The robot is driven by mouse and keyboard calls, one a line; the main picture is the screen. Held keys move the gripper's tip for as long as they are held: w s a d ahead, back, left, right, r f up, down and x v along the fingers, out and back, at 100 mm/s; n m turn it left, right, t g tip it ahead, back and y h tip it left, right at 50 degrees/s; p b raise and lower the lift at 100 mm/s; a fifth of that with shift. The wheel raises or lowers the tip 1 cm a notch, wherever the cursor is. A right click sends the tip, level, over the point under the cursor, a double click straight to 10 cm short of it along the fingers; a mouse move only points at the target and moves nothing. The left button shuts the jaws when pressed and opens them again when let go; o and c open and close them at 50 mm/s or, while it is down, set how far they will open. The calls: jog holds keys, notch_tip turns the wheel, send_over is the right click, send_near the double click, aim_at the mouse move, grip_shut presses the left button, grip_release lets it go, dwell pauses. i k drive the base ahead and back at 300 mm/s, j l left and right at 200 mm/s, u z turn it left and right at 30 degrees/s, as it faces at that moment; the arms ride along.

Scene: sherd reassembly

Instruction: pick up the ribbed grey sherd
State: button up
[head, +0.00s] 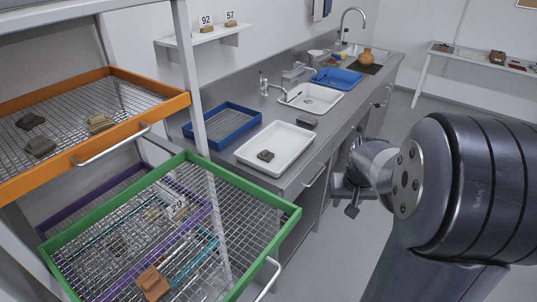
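A small dark grey sherd (265,155) lies in the white tray (290,160) on the counter. Two more dark grey sherds lie on the orange-framed mesh rack at left, one farther back (30,121) and one nearer (40,146). Ribbing cannot be made out on any of them, so I cannot tell which is the ribbed one. My gripper (352,203) hangs beside the counter front, right of the white tray and apart from all sherds. It is small and partly behind my wrist; whether it is open or shut is unclear.
The orange rack (150,113) holds a tan sherd (101,123) too. The green rack (285,215) below juts out, with an orange-brown sherd (153,283). The floor at right is clear.

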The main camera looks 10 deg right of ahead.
aim_at(266, 156)
jog(key=i+l, duration=1.2)
jog(key=i+l+u, duration=0.15)
jog(key=u, duration=0.35)
jog(key=l+u, duration=0.2)
jog(key=u, duration=0.3)
jog(key=i+l+u, duration=0.1)
jog(key=l+u, duration=0.2)
jog(key=u, duration=0.75)
